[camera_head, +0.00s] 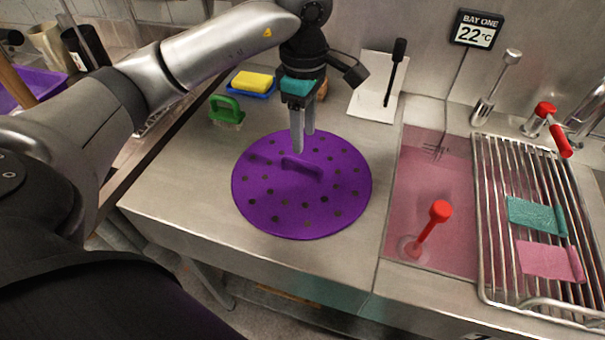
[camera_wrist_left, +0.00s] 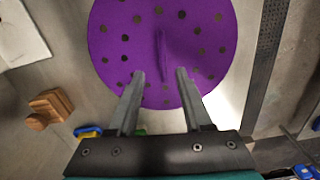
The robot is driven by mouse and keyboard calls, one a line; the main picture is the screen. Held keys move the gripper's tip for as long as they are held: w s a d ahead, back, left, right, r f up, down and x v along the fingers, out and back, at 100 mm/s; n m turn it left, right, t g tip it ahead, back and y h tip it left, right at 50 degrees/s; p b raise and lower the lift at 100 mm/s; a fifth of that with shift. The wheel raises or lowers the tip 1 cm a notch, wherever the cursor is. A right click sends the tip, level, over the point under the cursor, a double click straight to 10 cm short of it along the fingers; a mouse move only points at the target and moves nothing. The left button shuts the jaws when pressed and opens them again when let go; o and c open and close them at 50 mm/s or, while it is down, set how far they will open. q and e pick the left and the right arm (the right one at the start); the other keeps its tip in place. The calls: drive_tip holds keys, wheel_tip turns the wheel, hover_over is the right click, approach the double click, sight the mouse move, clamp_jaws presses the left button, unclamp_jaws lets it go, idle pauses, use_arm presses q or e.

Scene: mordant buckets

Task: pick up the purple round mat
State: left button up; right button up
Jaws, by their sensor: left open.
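The purple round mat (camera_head: 285,217) lies flat on the steel counter. It has dark holes and a raised purple handle bar (camera_head: 302,167) at its middle. My left gripper (camera_head: 302,150) points down just above the back of the handle in the head view, with nothing between its fingers. In the left wrist view the mat (camera_wrist_left: 205,55) fills the upper middle, and its handle (camera_wrist_left: 162,52) stands ahead of the open left fingers (camera_wrist_left: 162,75), in line with the gap between them. I cannot tell the exact height of the fingertips over the mat. My right gripper is not in view.
A green-handled brush (camera_head: 227,112) and a yellow sponge (camera_head: 251,82) on a blue dish sit behind the mat. A pink basin (camera_head: 430,190) with a red-knobbed plug (camera_head: 438,215) and a drying rack (camera_head: 495,240) lie to the right. A wooden piece (camera_wrist_left: 50,107) is near the gripper.

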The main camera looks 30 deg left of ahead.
sight(302, 162)
use_arm(q)
wheel_tip(302, 162, down, 3)
drive_tip(key=shift+r, duration=0.15)
drive_tip(key=shift+f, duration=0.45)
drive_tip(key=f, duration=0.5)
drive_tip(key=shift+s+a+b, duration=0.1)
drive_tip(key=shift+s+b, duration=0.15)
drive_tip(key=shift+b, duration=0.15)
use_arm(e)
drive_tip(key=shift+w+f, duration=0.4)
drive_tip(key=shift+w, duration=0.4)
use_arm(q)
drive_tip(key=shift+r, duration=0.1)
drive_tip(key=shift+c, duration=0.2)
clamp_jaws()
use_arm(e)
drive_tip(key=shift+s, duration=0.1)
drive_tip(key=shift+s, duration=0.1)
